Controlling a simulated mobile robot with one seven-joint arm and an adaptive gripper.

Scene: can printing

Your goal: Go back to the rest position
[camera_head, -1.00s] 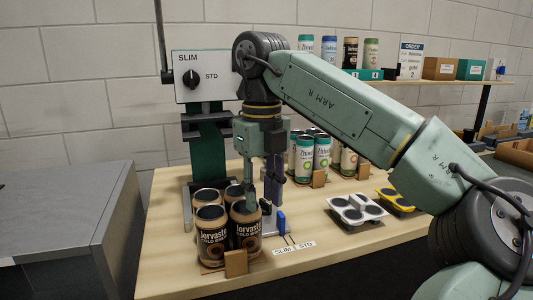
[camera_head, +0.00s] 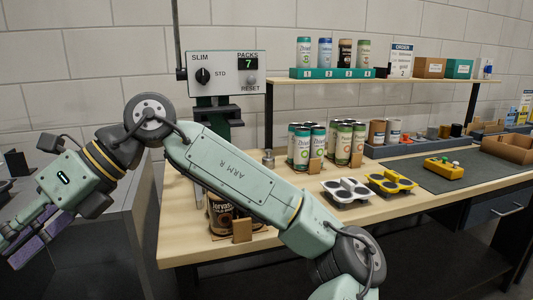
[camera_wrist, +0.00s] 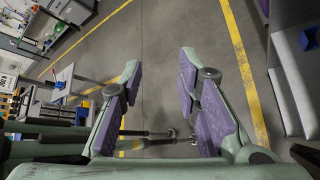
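My gripper (camera_head: 32,238) is at the far left of the head view, over the grey cabinet side and away from the cans. In the wrist view its two purple-padded fingers (camera_wrist: 160,105) stand wide apart with nothing between them, only grey floor beyond. My arm crosses the head view in front of the bench. A dark Jorvaste can pack (camera_head: 221,212) stands on the bench, mostly hidden behind my arm.
The wooden bench (camera_head: 390,207) carries green and white can packs (camera_head: 307,147), a white carrier (camera_head: 346,190) and a yellow carrier (camera_head: 390,182). The SLIM/STD machine (camera_head: 223,73) stands behind. A grey cabinet (camera_head: 110,235) is at left. A shelf holds sample cans (camera_head: 325,52).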

